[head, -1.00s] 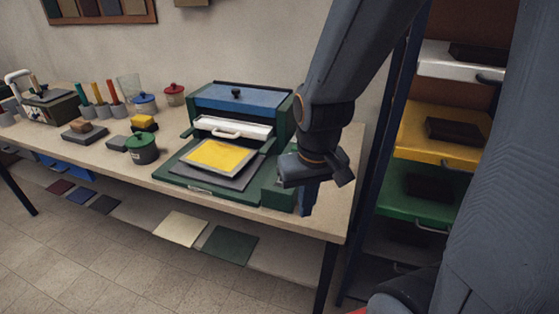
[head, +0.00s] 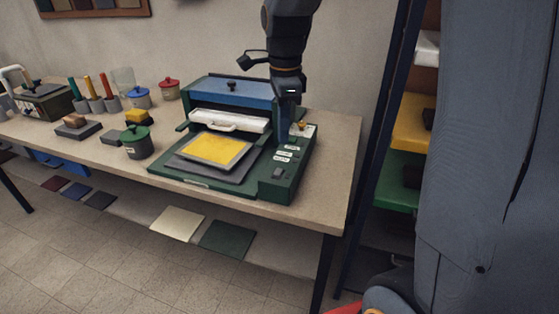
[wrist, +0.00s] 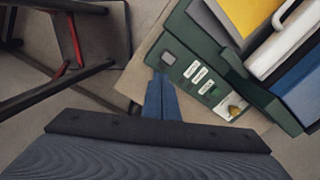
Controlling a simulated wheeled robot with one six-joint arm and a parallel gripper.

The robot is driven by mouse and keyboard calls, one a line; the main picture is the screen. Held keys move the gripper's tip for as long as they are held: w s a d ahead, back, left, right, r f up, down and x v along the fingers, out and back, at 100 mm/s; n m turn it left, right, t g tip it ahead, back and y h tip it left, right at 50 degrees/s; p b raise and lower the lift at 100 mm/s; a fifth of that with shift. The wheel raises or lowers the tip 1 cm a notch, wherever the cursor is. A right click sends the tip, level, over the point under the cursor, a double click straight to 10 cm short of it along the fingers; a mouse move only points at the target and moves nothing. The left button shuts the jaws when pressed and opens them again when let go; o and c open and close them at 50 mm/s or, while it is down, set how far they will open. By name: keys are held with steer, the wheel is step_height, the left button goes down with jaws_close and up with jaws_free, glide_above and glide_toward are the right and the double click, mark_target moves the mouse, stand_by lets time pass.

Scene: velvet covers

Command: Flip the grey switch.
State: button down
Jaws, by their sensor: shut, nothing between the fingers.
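The grey switch (head: 277,173) sits at the front end of the control panel on the right side of the green press (head: 286,187). In the wrist view the fingertips (wrist: 160,78) appear just below the switch; I cannot tell the height gap. Which way the switch is tipped is too small to tell.
White labels (head: 284,154) and a yellow knob (head: 301,126) lie behind the switch on the panel. The press's tray holds a yellow sheet (head: 216,149). The table (head: 325,185) is clear right of the press.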

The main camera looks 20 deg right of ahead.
steer(key=w+r+m, duration=0.1)
steer(key=m, duration=0.1)
steer(key=w+r+m, duration=0.2)
steer(key=m, duration=0.1)
steer(key=shift+w+m, duration=0.1)
steer(key=shift+m, duration=0.2)
steer(key=shift+f, duration=0.1)
steer(key=p, duration=0.4)
glide_toward(280, 170)
steer(key=f, duration=0.5)
steer(key=shift+w+f, duration=0.1)
steer(key=shift+w, duration=0.1)
steer(key=shift+f, duration=0.65)
steer(key=shift+w+d+f, duration=0.1)
steer(key=shift+f, duration=0.15)
